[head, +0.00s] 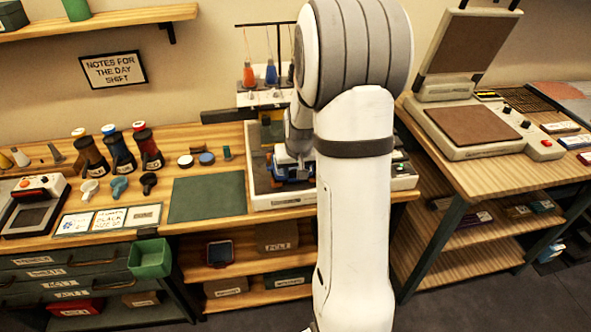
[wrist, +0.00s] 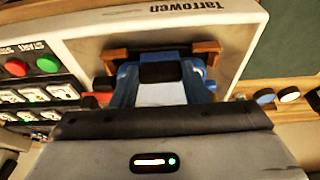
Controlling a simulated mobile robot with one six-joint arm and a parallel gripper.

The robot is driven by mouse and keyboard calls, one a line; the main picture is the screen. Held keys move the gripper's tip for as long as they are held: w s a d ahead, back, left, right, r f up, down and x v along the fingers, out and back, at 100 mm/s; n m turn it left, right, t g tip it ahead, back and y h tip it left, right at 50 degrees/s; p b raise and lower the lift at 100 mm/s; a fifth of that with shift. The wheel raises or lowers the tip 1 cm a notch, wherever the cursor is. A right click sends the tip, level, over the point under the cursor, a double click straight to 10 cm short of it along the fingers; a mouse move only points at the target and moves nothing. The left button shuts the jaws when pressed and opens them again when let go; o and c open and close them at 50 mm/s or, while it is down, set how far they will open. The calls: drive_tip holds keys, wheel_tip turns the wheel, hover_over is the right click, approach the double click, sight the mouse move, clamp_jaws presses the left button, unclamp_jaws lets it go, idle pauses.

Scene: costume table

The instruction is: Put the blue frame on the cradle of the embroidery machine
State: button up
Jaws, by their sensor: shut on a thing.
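The blue frame (wrist: 196,92) with white cloth inside is in front of my gripper (wrist: 160,120). My gripper is shut on it; the fingertips are mostly hidden. In the head view the blue frame (head: 291,160) shows low over the embroidery machine (head: 266,201), partly behind my arm. The brown cradle (wrist: 207,48) shows in the wrist view just beyond the frame, with a part on either side of it.
Thread spools (head: 249,75) stand on the machine's rack. A green mat (head: 207,197) lies left of the machine. Bottles (head: 120,152) and small cups stand farther left. A heat press (head: 475,120) is on the right table. My arm hides the machine's right part.

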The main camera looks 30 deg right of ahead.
drive_tip(key=shift+f+b, duration=0.4)
drive_tip(key=shift+f, duration=0.05)
idle(0.5)
drive_tip(key=o, duration=1)
drive_tip(key=shift+r+p, duration=1.4)
drive_tip(key=shift+r, duration=0.9)
drive_tip(key=shift+s, duration=0.1)
drive_tip(key=shift+s+a+r+p, duration=0.1)
drive_tip(key=shift+s+a+r, duration=0.3)
drive_tip(key=shift+s, duration=0.55)
drive_tip(key=shift+s+a+r+p, duration=0.15)
drive_tip(key=shift+s+r, duration=0.45)
drive_tip(key=shift+s, duration=0.3)
drive_tip(key=shift+s+a+r+p, duration=0.1)
drive_tip(key=shift+s+a+r, duration=0.3)
drive_tip(key=shift+s, duration=0.55)
drive_tip(key=shift+d+r, duration=0.1)
